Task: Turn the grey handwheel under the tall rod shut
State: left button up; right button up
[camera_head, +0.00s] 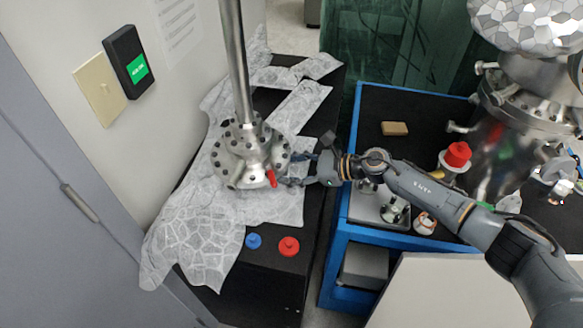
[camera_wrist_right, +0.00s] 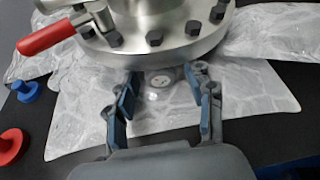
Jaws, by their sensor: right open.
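The tall metal rod (camera_head: 236,60) rises from a bolted steel flange assembly (camera_head: 240,160) on the foil-covered bench. In the right wrist view the flange (camera_wrist_right: 150,45) fills the top, with a red-handled lever (camera_wrist_right: 45,37) at its left. Below the flange rim a round grey part with a pale centre (camera_wrist_right: 162,78), apparently the handwheel, shows between my fingers; its upper side is partly hidden. My right gripper (camera_head: 294,168) reaches in from the right, low beside the flange. Its blue-padded fingers (camera_wrist_right: 163,100) are open, one each side of the grey part; contact cannot be told. My left gripper is not in view.
Crumpled foil (camera_head: 190,225) covers much of the black bench. A blue knob (camera_head: 254,241) and a red knob (camera_head: 289,246) lie near its front. A blue-framed cart (camera_head: 343,232) with equipment stands right, beneath my right arm. A wall (camera_head: 60,50) bounds the left.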

jog(key=c, duration=0.5)
grip_shut()
jog(key=shift+f+b, duration=0.15)
jog(key=shift+b, duration=0.15)
jog(key=m+g+b, duration=0.1)
jog(key=m+b, duration=0.1)
jog(key=shift+w+f+y+b, duration=0.1)
jog(key=shift+y+b, duration=0.2)
jog(key=shift+b, duration=0.1)
jog(key=shift+r+m+g, duration=0.25)
jog(key=shift+m+g, duration=0.15)
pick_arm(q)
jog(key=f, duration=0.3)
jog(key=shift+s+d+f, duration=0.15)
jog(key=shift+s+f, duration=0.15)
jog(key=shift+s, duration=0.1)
pick_arm(e)
jog(key=o, duration=0.5)
grip_release()
